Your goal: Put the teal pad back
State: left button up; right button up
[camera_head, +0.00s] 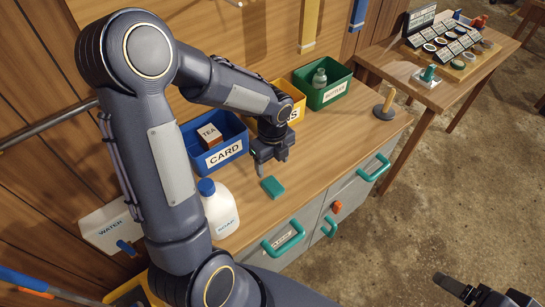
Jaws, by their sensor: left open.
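The teal pad (272,187) lies flat on the wooden counter, in front of the blue bin labelled CARD. My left gripper (273,167) points down just above and behind the pad. Its fingers are apart with nothing seen between them, and it looks clear of the pad. My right gripper (485,296) shows only in part at the bottom right corner, dark and cut off, over the floor. Whether its jaws are apart is not clear.
The blue CARD bin (229,152) holds a TEA box (210,135). A yellow bin (299,107) and green bin (336,92) stand behind. A white bottle (220,212) is left of the pad. A wooden-handled tool (383,107) stands right. A side table holds a teal-handled stamp (428,76).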

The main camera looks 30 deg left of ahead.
pick_arm(q)
jog(key=s+d+r+n+t+h, duration=0.2)
jog(key=s+r+n, duration=0.5)
jog(key=n, duration=0.5)
jog(key=s+d+r+n+t+h, duration=0.1)
jog(key=s+d+r+n+t, duration=0.1)
jog(key=s+r+n, duration=0.5)
jog(key=shift+s+d+n+t+h, duration=0.15)
jog(key=shift+s+n+t+h, duration=0.45)
jog(key=shift+s+n, duration=1.45)
jog(key=shift+w+n, duration=0.55)
